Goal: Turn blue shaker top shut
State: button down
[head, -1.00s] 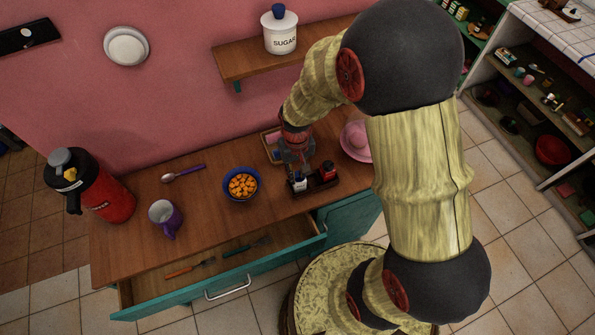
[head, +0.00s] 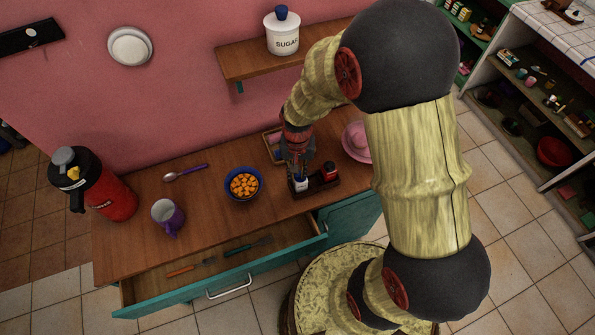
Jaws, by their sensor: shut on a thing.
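The blue shaker (head: 301,185), with a white body, stands upright at the left end of a small dark rack (head: 318,191) on the wooden counter. My gripper (head: 299,174) points down over it, shut on its blue top. The fingers mostly cover the top, so its turn angle cannot be seen. The red-topped shaker (head: 329,170) stands beside it at the right end of the rack, apart from my gripper.
A blue bowl of orange pieces (head: 243,184) is left of the rack. A pink hat-shaped dish (head: 357,143) is to the right, a small tray (head: 272,147) behind. A purple mug (head: 168,215) and red flask (head: 105,195) stand left. The drawer (head: 215,262) is open in front.

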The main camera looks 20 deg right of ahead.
aim_at(297, 175)
dwell(0.9)
jog(key=c, duration=1.7)
grip_release()
notch_tip(297, 175, up, 12)
jog(key=shift+c, duration=0.2)
